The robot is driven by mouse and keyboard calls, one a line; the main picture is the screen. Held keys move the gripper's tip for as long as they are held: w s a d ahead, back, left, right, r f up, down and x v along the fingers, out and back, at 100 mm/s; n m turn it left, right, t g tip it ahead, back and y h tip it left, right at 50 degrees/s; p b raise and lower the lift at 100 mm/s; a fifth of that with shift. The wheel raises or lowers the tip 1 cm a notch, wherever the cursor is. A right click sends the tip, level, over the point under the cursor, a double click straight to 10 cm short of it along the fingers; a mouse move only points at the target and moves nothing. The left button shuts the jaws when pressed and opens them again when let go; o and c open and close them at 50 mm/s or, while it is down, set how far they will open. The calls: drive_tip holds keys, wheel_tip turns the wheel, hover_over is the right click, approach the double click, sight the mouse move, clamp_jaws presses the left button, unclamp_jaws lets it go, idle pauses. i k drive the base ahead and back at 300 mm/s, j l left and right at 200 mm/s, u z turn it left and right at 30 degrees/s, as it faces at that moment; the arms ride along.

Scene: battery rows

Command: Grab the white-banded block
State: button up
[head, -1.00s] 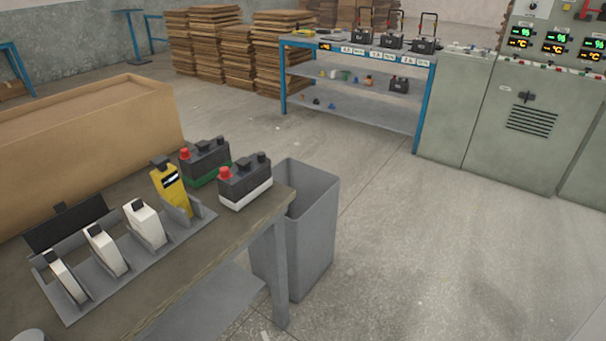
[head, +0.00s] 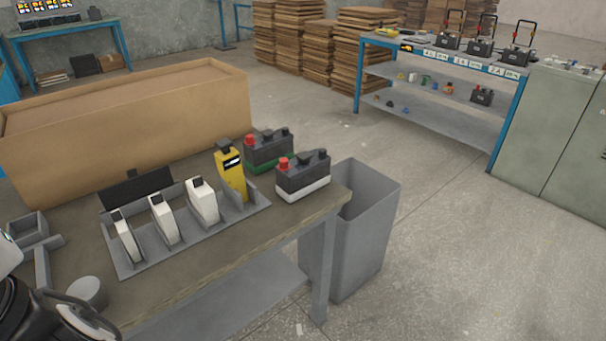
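The white-banded block (head: 303,177) is a dark battery-like block with a white band around its base and a red cap on its left end. It stands upright near the right end of the near workbench (head: 262,243). A similar block with a green band (head: 268,152) stands just behind it to the left, partly hidden. Part of my arm shows at the lower left corner, well away from the blocks. My gripper's fingers are not in the picture.
A grey rack (head: 190,232) with several white devices and a yellow one (head: 231,172) stands left of the block. A large cardboard box (head: 130,125) lies behind. A grey bin (head: 365,235) stands by the bench's right end. Open floor lies to the right.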

sight(297, 178)
drive_tip(key=i+l+u, duration=0.3)
drive_tip(key=i, duration=0.25)
drive_tip(key=i+l+u, duration=0.35)
drive_tip(key=i, duration=0.15)
drive_tip(key=i+j, duration=0.05)
drive_tip(key=j, duration=0.05)
